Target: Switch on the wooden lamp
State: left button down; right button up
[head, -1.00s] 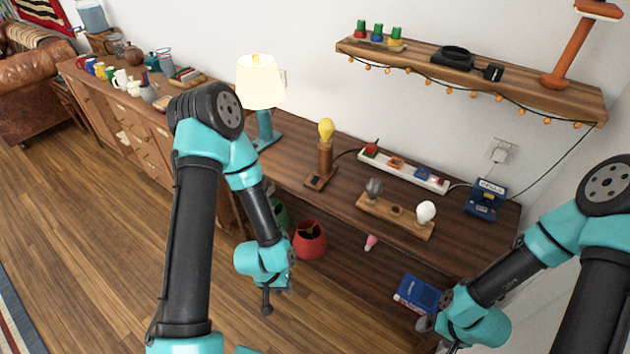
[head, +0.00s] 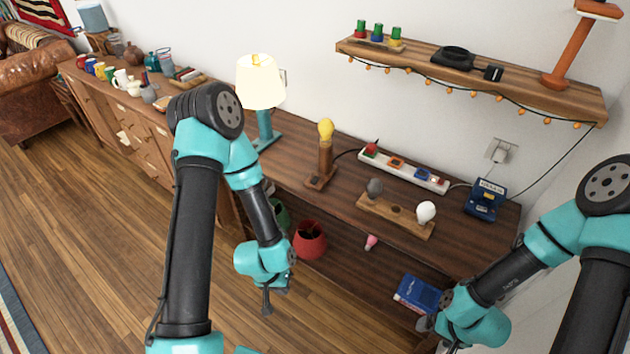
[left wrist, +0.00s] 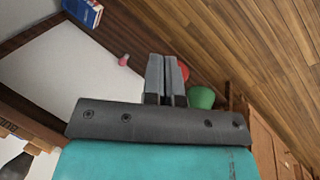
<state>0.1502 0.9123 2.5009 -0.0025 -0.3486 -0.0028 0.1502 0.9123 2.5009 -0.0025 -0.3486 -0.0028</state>
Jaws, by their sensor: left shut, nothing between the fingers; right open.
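The wooden lamp (head: 321,176) stands upright on the dark desk, with a bare yellow bulb (head: 325,130) on top. I cannot tell from its colour whether the bulb is lit. A black cord runs from behind the lamp to a white power strip (head: 428,181) holding red, orange and blue plugs. My left gripper (head: 268,303) hangs in front of and below the desk, away from the lamp. Its fingers show pressed together and empty in the left wrist view (left wrist: 166,78). My right gripper (head: 428,325) is low at the desk's right end, partly hidden by its wrist; it is open.
A lit teal lamp with a shade (head: 260,82) stands left of the wooden lamp. A bulb rack (head: 396,222) and a blue box (head: 485,200) are on the desk. Below are a red pot (head: 310,241), a pink bulb (head: 371,241) and a blue book (head: 415,293). A shelf (head: 545,92) overhangs the desk.

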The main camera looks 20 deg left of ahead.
dwell(0.3)
pick_arm(q)
notch_tip(320, 180, up, 24)
jog(key=n+t+h, duration=0.3)
jog(key=n+t, duration=0.5)
jog(key=n, duration=0.9)
send_over(317, 180)
jog(key=s, duration=0.1)
jog(key=shift+s+a+r, duration=0.1)
jog(key=shift+a, duration=0.15)
jog(key=shift+w+d+f, duration=0.1)
jog(key=shift+w+f, duration=0.1)
jog(key=shift+f, duration=1.25)
jog(key=shift+w+a+f, duration=0.1)
jog(key=shift+w+f, duration=0.1)
jog(key=shift+f, duration=1.3)
jog(key=shift+w+d+f, duration=0.1)
jog(key=shift+w+f, duration=0.1)
jog(key=shift+f, duration=1.25)
jog(key=shift+f, duration=0.15)
jog(key=shift+f, duration=0.3)
